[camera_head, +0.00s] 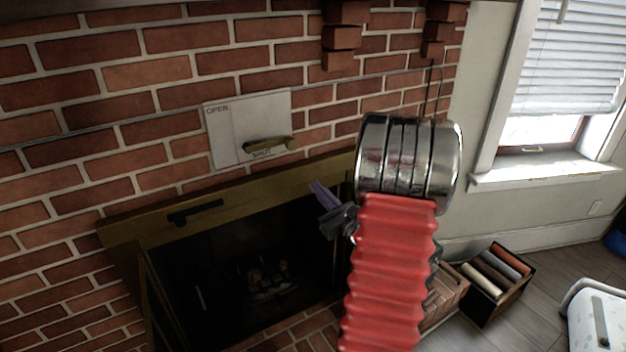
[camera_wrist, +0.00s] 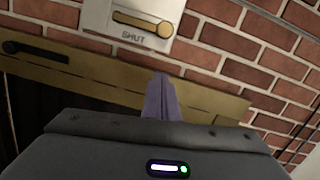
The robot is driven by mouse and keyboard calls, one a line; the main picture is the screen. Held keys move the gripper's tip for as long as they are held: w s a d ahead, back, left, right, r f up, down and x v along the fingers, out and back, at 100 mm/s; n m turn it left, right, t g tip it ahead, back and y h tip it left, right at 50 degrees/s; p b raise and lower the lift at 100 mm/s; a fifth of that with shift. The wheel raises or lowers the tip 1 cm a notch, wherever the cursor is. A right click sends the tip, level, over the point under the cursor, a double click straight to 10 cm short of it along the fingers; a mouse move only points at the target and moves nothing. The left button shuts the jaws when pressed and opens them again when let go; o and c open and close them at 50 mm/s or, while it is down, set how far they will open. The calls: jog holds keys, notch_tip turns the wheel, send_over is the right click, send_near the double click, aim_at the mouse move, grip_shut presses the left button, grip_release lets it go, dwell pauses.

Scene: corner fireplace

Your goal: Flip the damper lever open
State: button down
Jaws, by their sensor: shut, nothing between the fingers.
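The damper lever (camera_head: 270,145) is a brass handle on a pale metal plate (camera_head: 225,125) fixed to the brick wall above the fireplace. The plate reads OPEN at its upper left and SHUT under the lever. The lever lies roughly level, by the SHUT mark. In the wrist view the lever (camera_wrist: 140,22) shows at the top, with its round knob to the right and SHUT below it. My gripper (camera_head: 318,190) is shut and empty, with purple fingers (camera_wrist: 160,98). It is below and to the right of the lever, apart from it, in front of the brass fireplace frame.
The brass fireplace frame (camera_head: 140,228) has a black handle (camera_head: 195,212) at its upper left. The dark firebox (camera_head: 220,270) lies below. Brick corbels (camera_head: 342,40) jut out at upper right. A box of logs (camera_head: 490,285) stands on the floor at right, below a window (camera_head: 560,70).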

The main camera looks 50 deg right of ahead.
jog(key=w+d+r, duration=0.2)
jog(key=w+r, duration=0.3)
jog(key=w, duration=0.4)
jog(key=shift+w, duration=0.2)
jog(key=shift+d+r, duration=0.15)
dwell(0.4)
jog(key=shift+r+n, duration=0.25)
jog(key=shift+n, duration=0.05)
